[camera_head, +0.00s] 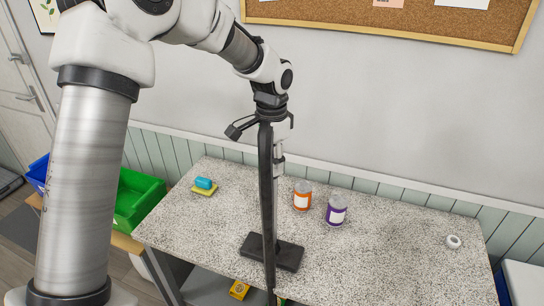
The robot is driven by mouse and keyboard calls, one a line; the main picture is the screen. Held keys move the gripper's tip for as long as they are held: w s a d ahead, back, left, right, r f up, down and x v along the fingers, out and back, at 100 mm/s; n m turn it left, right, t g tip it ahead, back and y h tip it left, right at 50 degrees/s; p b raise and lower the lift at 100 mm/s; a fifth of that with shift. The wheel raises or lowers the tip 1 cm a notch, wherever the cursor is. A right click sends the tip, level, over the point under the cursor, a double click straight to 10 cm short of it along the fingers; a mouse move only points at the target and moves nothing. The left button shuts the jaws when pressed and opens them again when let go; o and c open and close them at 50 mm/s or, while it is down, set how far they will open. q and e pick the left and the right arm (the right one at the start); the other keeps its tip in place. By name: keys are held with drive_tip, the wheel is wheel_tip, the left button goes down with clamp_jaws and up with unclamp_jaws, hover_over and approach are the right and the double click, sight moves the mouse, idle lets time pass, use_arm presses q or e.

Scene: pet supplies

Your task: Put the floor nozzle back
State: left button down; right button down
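The floor nozzle has a flat black foot (288,257) and a pale, upright tube (278,165). The foot appears over the front part of the speckled table (380,250); I cannot tell whether it touches the top. My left gripper (262,128) is at the upper end of the tube, with one dark finger sticking out to the left. The other finger is not clear, so its grip on the tube cannot be made out. A long dark strip (266,200) hangs from the gripper area past the table's front edge, partly covering the tube and foot. My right gripper is not in view.
An orange-labelled jar (302,196) and a purple-labelled jar (336,210) stand right of the tube. A blue item (203,183) on a yellow sponge-like piece lies at left, a white ring (453,242) at right. A green bin (138,197) is left of the table.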

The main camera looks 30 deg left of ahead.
use_arm(q)
drive_tip(key=c, duration=0.7)
unclamp_jaws()
drive_tip(key=shift+c, duration=0.2)
drive_tip(key=shift+s+d, duration=0.1)
drive_tip(key=shift+r, duration=0.1)
drive_tip(key=shift+r+b, duration=0.25)
drive_tip(key=shift+b, duration=0.05)
wheel_tip(320, 180, up, 11)
drive_tip(key=b, duration=0.3)
drive_tip(key=shift+r, duration=0.2)
